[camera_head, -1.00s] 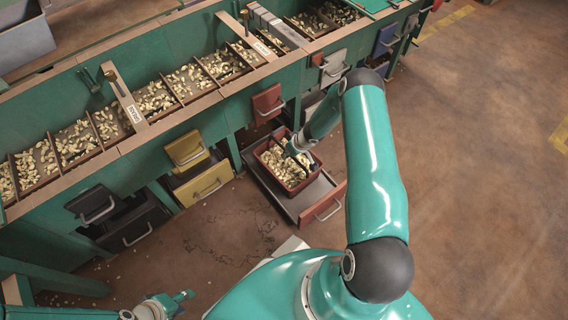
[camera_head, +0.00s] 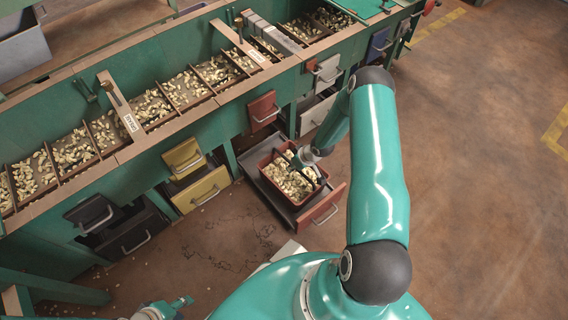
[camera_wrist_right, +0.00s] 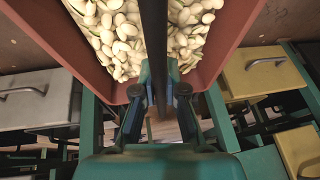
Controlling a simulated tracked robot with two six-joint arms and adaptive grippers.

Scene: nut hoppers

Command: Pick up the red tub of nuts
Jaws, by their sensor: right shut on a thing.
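The red tub (camera_head: 266,161) is full of pale nuts and sits in or just above the pulled-out drawer at the bench front; I cannot tell whether it touches the drawer floor. A dark bar runs across its middle. My right gripper (camera_head: 310,162) is at the tub and is shut on this bar. In the right wrist view, the gripper (camera_wrist_right: 159,80) closes around the dark bar, with nuts and the red wall of the tub (camera_wrist_right: 218,45) beyond. My left gripper (camera_head: 183,301) is low at the bottom edge, away from the tub; its jaws are too small to read.
The open drawer (camera_head: 322,207) has a red front. Yellow (camera_head: 201,190) and black (camera_head: 130,238) drawers stand to its left. Long nut troughs (camera_head: 153,106) run along the bench above. The floor to the right (camera_head: 470,200) is clear.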

